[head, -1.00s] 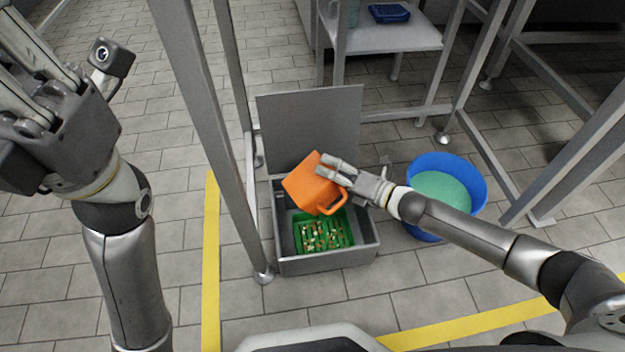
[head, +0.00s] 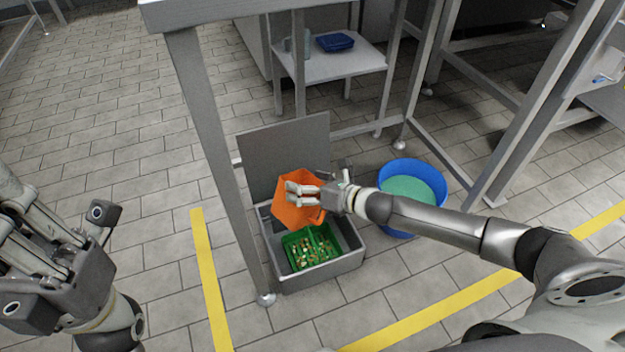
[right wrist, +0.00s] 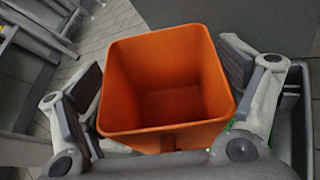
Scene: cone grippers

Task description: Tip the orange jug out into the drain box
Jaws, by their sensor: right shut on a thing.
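My right gripper (head: 318,194) is shut on the orange jug (head: 290,213) and holds it tilted above the drain box (head: 345,266). In the right wrist view I look into the jug's open mouth (right wrist: 165,90); its inside looks empty, and the fingers press on both sides. The drain box is a grey open box on the floor with its lid raised at the back. A green basket (head: 312,262) with small pale bits sits inside it. My left gripper (head: 45,235) is at the left edge, far from the box, its fingers partly cut off.
A blue tub (head: 412,168) with green contents stands right of the box. A table leg (head: 215,160) stands close at its left. A low shelf (head: 335,62) behind holds a blue tray (head: 335,42). Yellow floor lines (head: 430,317) run in front; the tiles there are clear.

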